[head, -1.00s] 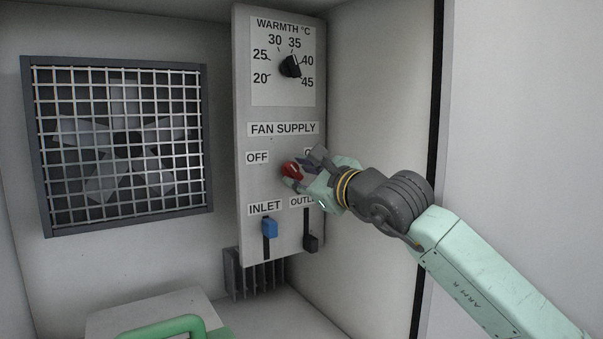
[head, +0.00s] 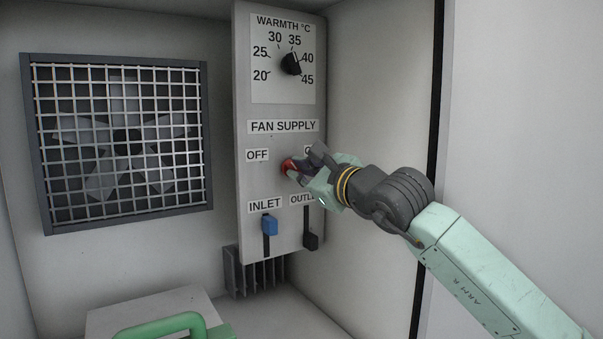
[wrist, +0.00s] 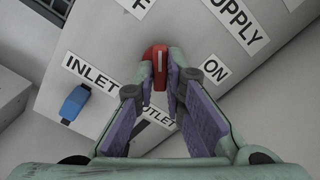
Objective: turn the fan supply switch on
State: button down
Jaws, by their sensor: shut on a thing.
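The fan supply switch is a red knob (head: 287,165) on the grey panel (head: 281,188), below the FAN SUPPLY label (head: 283,126). The OFF label (head: 257,155) is at its upper left; the ON label, at its upper right, is partly hidden by my gripper in the head view. My gripper (head: 295,166) is shut on the red knob, coming from the right. In the wrist view, the knob (wrist: 158,54) stands between my two fingertips (wrist: 160,77), and the ON label (wrist: 215,70) shows clear. I cannot tell which label the knob points to.
The warmth dial (head: 291,64) is higher on the panel. A fan behind a grille (head: 125,140) is at left. A green handle (head: 165,325) is at lower left.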

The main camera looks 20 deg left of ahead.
jog(key=shift+f, duration=0.1)
jog(key=shift+m+b, duration=7.9)
jog(key=shift+b, duration=0.2)
jog(key=c, duration=1.7)
grip_release()
jog(key=shift+o, duration=0.2)
